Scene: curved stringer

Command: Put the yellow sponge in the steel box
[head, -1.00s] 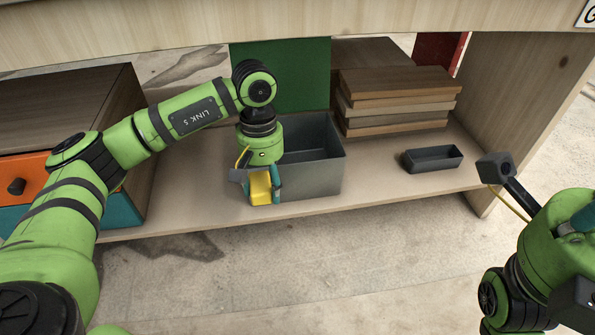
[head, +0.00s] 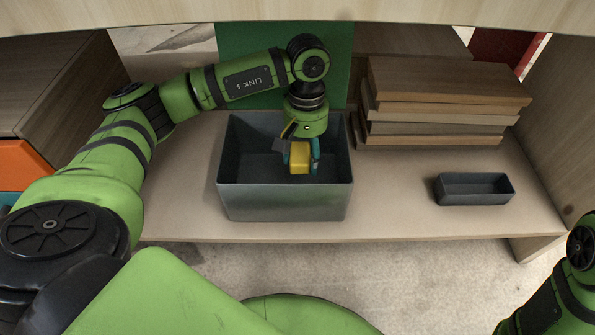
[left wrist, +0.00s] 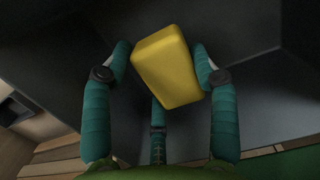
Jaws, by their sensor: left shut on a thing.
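The yellow sponge (head: 300,158) is held between the teal fingers of my left gripper (head: 301,165). In the left wrist view the sponge (left wrist: 167,66) sits tilted between the fingers (left wrist: 165,75), with dark grey walls behind it. The steel box (head: 284,203) is a grey open-topped box on the low shelf. My left gripper points down over the box's opening, with the sponge over its interior or just inside it; I cannot tell the exact height. Part of my right arm shows at the lower right edge; its gripper is out of the picture.
A small dark tray (head: 474,190) stands right of the box. Stacked wooden boards (head: 440,100) lie behind it and a green panel (head: 240,52) stands behind the box. A wooden cabinet with an orange drawer (head: 20,165) is at left. The tabletop (head: 400,12) overhangs above.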

